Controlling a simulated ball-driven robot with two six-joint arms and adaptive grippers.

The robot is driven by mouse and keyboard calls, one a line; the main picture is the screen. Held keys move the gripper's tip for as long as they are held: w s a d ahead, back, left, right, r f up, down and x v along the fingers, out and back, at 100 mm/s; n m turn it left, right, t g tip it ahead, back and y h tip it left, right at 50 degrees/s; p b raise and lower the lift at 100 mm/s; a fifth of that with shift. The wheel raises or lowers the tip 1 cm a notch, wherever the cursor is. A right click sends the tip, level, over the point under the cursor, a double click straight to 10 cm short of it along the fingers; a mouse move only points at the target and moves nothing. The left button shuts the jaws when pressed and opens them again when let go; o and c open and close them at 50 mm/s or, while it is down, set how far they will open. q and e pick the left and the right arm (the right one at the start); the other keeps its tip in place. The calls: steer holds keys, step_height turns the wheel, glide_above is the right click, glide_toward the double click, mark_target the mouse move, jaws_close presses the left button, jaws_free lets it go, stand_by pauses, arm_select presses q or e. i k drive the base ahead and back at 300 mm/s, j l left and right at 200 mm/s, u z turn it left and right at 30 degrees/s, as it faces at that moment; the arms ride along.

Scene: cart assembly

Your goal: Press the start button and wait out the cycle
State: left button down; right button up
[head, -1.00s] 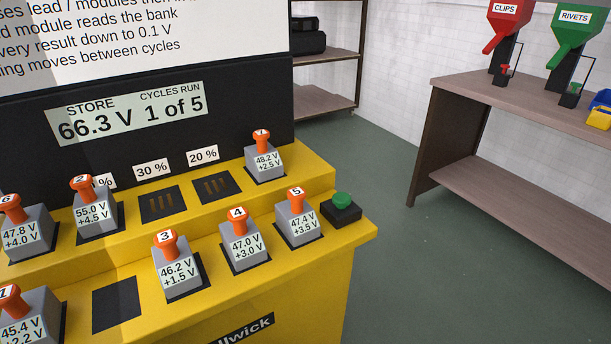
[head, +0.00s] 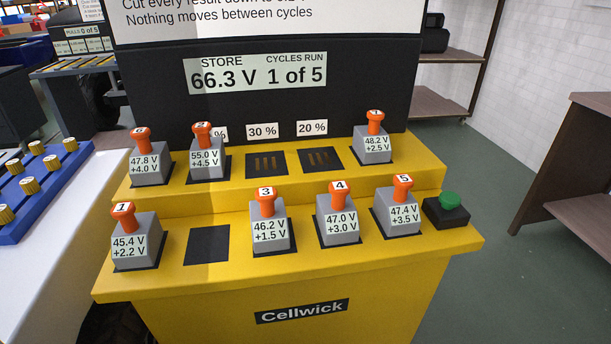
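The green start button (head: 450,201) sits on a black box (head: 447,213) at the right end of the yellow machine's front step (head: 300,258). The display (head: 257,73) reads STORE 66.3 V and CYCLES RUN 1 of 5. Grey modules with orange knobs stand on the front step: module 1 (head: 135,244), module 3 (head: 270,228), module 4 (head: 337,220) and module 5 (head: 399,212). Neither of my grippers is in view.
Two rear slots (head: 266,165) under the 30 % and 20 % labels are empty, and so is a front pad (head: 208,245). A blue tray (head: 40,200) with several yellow pieces lies on a white table at left. Open floor lies right of the machine.

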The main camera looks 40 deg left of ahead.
mark_target(449, 200)
steer(key=i+u, duration=0.1)
steer(key=u, duration=0.8)
steer(key=i+l+u, duration=0.15)
steer(key=u, duration=0.25)
steer(key=l+u, duration=0.1)
steer(key=u, duration=0.35)
